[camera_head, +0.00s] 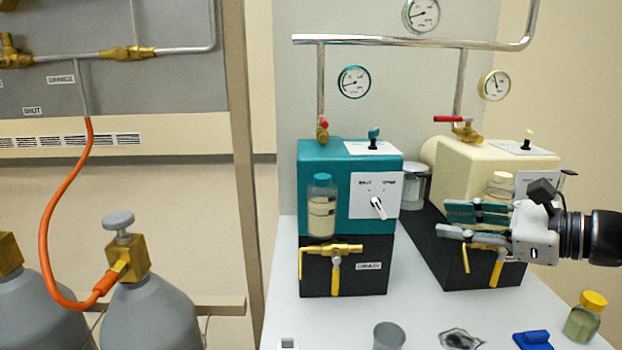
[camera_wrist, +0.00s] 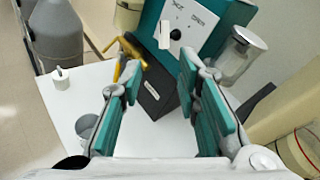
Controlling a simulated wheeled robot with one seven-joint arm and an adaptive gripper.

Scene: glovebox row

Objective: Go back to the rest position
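My gripper (camera_head: 452,222) is at the right in the head view, in front of the cream box (camera_head: 470,170), with its fingers pointing left toward the teal box (camera_head: 337,158). In the wrist view my gripper (camera_wrist: 160,105) shows two teal-padded fingers spread apart with nothing between them. Beyond them stand the teal box (camera_wrist: 222,22) with its white switch plate and the black base with a brass drain valve (camera_wrist: 128,68). My gripper appears apart from both boxes. It partly hides the cream box's lower front and jar.
The white bench (camera_head: 420,315) carries a grey cup (camera_head: 389,336), a blue item (camera_head: 533,340) and a yellow-capped jar (camera_head: 586,316). Pipes and gauges (camera_head: 354,82) rise behind. Grey cylinders (camera_head: 150,315) with an orange hose (camera_head: 52,215) stand at left, beside a post (camera_head: 243,150).

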